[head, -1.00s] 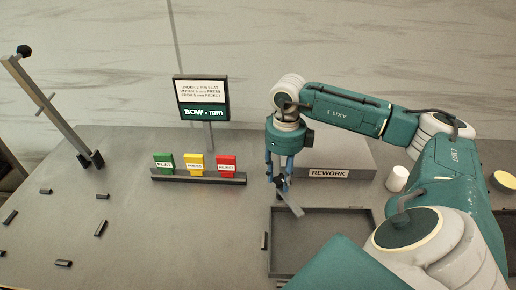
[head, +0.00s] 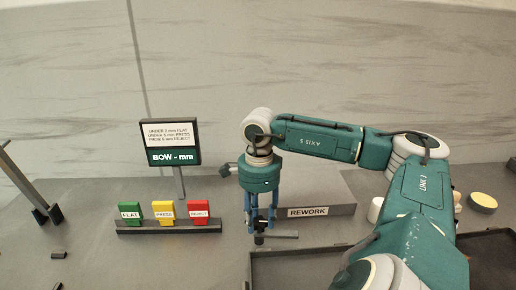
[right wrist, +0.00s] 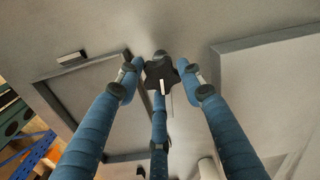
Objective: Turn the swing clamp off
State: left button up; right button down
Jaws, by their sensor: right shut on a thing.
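The swing clamp has a dark star-shaped knob (right wrist: 161,73) with a white mark, seen between my fingers in the right wrist view. In the head view its thin grey bar (head: 284,236) sticks out to the right from under my fingers, near the tray's back left corner. My right gripper (head: 260,231), with three blue fingers, points down and is shut on the knob; it also shows in the right wrist view (right wrist: 161,86). The fingers partly hide the knob in the head view. My left gripper is not in view.
A dark shallow tray (head: 345,247) lies right of the clamp. A grey REWORK block (head: 335,188) stands behind it. Left are green (head: 132,212), yellow (head: 165,211) and red (head: 198,212) tabs in a holder, below a BOW-mm sign (head: 171,143). A white cup (head: 375,210) stands right.

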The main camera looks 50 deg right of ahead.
jog(key=shift+d+n, duration=0.1)
jog(key=shift+n, duration=0.6)
jog(key=c, duration=1.1)
grip_release()
jog(key=shift+r, duration=0.15)
notch_tip(320, 180, up, 7)
jog(key=shift+r, duration=0.15)
